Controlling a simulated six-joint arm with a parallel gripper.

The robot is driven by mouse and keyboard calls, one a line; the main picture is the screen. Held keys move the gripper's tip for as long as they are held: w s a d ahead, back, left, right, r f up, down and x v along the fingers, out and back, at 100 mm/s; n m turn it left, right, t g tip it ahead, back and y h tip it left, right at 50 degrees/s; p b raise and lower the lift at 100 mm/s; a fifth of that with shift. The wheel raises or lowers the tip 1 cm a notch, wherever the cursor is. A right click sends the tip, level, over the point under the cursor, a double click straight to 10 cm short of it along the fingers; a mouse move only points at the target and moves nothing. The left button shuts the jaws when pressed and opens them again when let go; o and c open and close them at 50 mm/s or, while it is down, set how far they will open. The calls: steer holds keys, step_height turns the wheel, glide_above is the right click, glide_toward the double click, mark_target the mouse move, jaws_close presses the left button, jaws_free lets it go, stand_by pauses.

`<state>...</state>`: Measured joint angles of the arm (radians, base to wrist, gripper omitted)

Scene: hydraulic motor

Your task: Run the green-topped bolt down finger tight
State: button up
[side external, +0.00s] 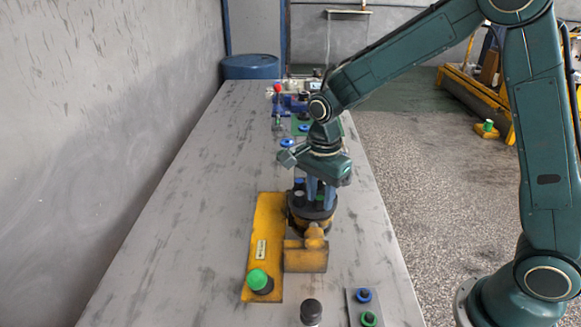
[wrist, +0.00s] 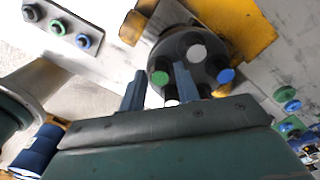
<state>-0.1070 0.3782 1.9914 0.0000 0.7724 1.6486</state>
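The hydraulic motor has a dark round flange (side external: 297,222) on a yellow body (side external: 306,258); the flange also shows in the wrist view (wrist: 193,75). The green-topped bolt (wrist: 160,78) stands at the flange in the wrist view. A grey-topped bolt (wrist: 196,52), a blue-topped bolt (wrist: 226,75) and a pale, partly hidden one (wrist: 171,102) are also on the flange. My gripper (wrist: 159,68) points down at the flange with its fingers apart, one on each side of the green top, with gaps visible. In the side view my gripper (side external: 320,200) is low over the flange. How far the bolt is seated is hidden.
A yellow plate (side external: 267,230) with a large green button (side external: 258,279) lies beside the motor. A small plate with blue and green tops (side external: 364,310) and a dark-capped post (side external: 311,311) stand in front. Several coloured parts sit behind. The table's left side is clear.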

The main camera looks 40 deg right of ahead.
steer(key=shift+f, duration=0.5)
steer(key=shift+r, duration=0.2)
stand_by(0.6)
steer(key=shift+c, duration=0.4)
steer(key=c, duration=0.5)
steer(key=shift+o, duration=0.2)
steer(key=shift+m, duration=0.3)
steer(key=shift+m, duration=1.8)
